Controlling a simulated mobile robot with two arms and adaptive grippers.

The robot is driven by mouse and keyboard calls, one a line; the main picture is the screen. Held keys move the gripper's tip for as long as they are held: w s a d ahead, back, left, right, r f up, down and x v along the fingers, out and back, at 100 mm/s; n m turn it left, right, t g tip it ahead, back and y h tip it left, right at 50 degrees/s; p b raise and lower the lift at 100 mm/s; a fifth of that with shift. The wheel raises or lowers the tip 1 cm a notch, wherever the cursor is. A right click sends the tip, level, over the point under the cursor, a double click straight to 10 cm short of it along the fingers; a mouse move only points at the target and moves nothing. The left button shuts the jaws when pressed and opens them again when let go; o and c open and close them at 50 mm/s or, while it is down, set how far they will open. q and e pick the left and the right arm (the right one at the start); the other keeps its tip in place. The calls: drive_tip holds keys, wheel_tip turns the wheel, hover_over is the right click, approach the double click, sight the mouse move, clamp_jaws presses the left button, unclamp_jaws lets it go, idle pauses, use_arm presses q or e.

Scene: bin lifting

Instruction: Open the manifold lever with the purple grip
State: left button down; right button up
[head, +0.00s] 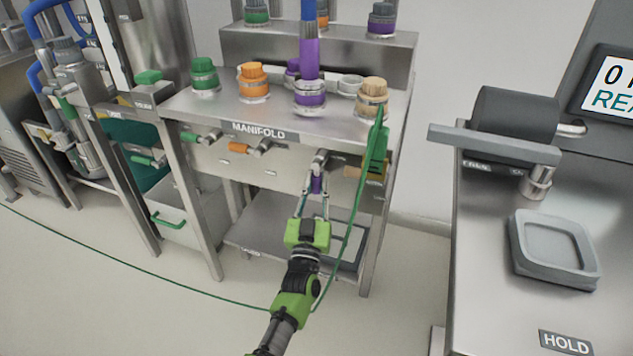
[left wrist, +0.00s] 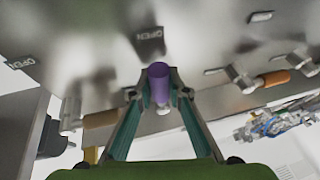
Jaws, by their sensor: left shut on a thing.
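The manifold lever with the purple grip (head: 317,184) is on the front panel of the manifold bench (head: 259,128). Its grip points down in the head view. My left gripper (head: 316,192) reaches up from below and is shut on this grip. My right gripper is not in view.
Green (head: 201,137) and orange (head: 250,148) levers lie sideways on the same panel. A tan lever (head: 362,173) sits to the right, partly behind a green cable (head: 351,230). A steel counter (head: 490,260) with a grey tray (head: 553,248) stands at the right.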

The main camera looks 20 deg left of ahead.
use_arm(q)
drive_tip(key=shift+d, duration=0.1)
drive_tip(key=c, duration=1.9)
unclamp_jaws()
drive_tip(key=v, duration=1.2)
drive_tip(key=shift+f, duration=0.15)
